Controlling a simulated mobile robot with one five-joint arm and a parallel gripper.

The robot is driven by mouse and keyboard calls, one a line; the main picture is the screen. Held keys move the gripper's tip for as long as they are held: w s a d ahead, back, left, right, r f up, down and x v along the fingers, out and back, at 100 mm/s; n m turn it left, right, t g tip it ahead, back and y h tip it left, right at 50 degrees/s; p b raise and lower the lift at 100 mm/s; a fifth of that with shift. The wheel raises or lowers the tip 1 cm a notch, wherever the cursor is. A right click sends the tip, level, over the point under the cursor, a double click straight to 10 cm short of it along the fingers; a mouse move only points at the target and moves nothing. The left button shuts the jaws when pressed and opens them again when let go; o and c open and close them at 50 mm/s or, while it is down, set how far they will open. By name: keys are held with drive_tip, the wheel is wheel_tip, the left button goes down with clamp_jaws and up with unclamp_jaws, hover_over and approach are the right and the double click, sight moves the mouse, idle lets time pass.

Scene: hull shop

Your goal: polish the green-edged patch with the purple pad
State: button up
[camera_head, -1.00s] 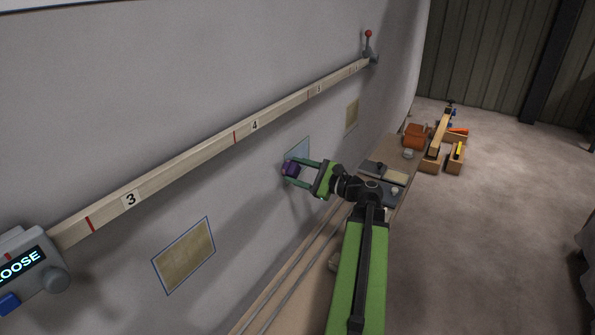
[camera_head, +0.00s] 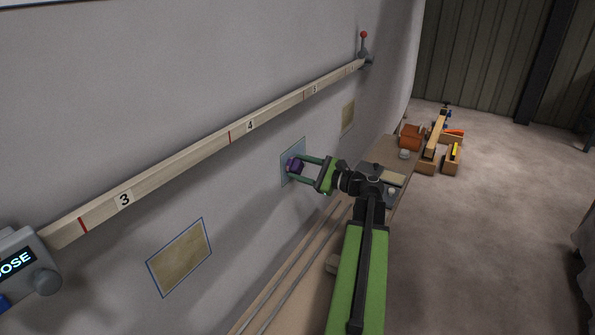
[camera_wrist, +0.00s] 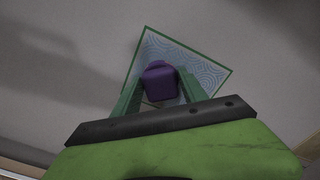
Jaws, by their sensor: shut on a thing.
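My gripper (camera_head: 309,166) is shut on the purple pad (camera_head: 294,165) and holds it in front of the green-edged patch (camera_head: 298,150) on the hull wall. In the wrist view the pad (camera_wrist: 160,82) sits between the green fingers and covers the lower middle of the patch (camera_wrist: 195,62). The patch there has a green border and pale blue swirl marks over its visible face. Whether the pad touches the patch or is slightly apart I cannot tell.
A wooden rail (camera_head: 180,160) with numbers runs along the hull above the patch. A blue-edged tan patch (camera_head: 180,257) is at lower left, another tan patch (camera_head: 347,116) farther along. A bench with an orange bin (camera_head: 411,136) stands beyond my arm.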

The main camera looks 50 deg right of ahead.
drive_tip(key=shift+w+d, duration=0.15)
drive_tip(key=shift+d, duration=0.45)
drive_tip(key=shift+d, duration=0.15)
drive_tip(key=shift+w+d, duration=0.35)
drive_tip(key=shift+d, duration=1)
drive_tip(key=shift+w+d, duration=0.35)
drive_tip(key=shift+d, duration=1.05)
drive_tip(key=shift+w+d, duration=0.35)
drive_tip(key=shift+d, duration=1)
wheel_tip(320, 180, down, 2)
drive_tip(key=shift+a+f+b, duration=0.1)
drive_tip(key=shift+b, duration=0.95)
drive_tip(key=shift+a, duration=0.1)
